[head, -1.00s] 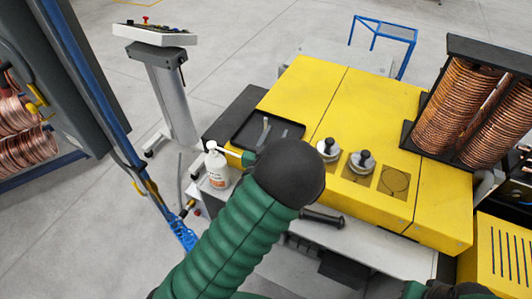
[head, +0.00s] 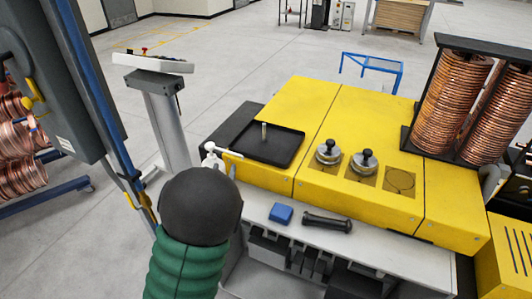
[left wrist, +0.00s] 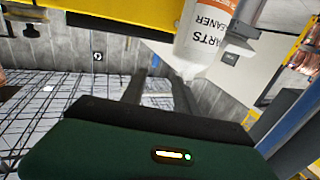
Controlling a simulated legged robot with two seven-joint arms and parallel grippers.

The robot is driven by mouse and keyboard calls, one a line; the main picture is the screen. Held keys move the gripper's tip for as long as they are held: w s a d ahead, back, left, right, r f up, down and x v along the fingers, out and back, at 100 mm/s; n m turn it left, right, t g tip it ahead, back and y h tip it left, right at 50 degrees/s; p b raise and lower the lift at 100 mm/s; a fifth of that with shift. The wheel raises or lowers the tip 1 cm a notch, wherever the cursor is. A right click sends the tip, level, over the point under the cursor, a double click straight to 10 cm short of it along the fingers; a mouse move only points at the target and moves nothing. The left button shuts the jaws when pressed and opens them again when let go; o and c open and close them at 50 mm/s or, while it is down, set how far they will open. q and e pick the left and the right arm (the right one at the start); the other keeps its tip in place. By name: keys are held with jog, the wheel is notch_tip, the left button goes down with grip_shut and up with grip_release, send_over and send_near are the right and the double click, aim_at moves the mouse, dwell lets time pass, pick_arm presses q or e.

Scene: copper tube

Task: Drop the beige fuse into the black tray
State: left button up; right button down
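The black tray (head: 290,147) lies on the left part of the yellow machine top in the head view. A small pale beige fuse (head: 264,131) stands upright inside it, apart from the tray walls. My left arm's dark rounded link hides most of my left gripper in the head view; only a grey finger bit shows by the bottle, left of and below the tray. In the left wrist view my left gripper (left wrist: 158,92) has two dark fingers spread apart, with nothing between them. My right gripper is out of view.
A white parts-cleaner bottle (head: 211,158) stands close to my left gripper; it shows large in the left wrist view (left wrist: 207,32). A blue block (head: 281,213) and a black handle (head: 327,221) lie on the front ledge. Two metal knobs (head: 328,152) and copper coils stand to the right.

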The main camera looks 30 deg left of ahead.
pick_arm(q)
jog(key=s+a+f+n+g+y+b, duration=0.3)
jog(key=a+y, duration=0.3)
jog(key=a, duration=0.2)
jog(key=shift+s+a+n+g+b, duration=0.3)
jog(key=shift+s+n+g+b, duration=0.15)
jog(key=shift+n, duration=0.35)
jog(key=shift+d, duration=0.15)
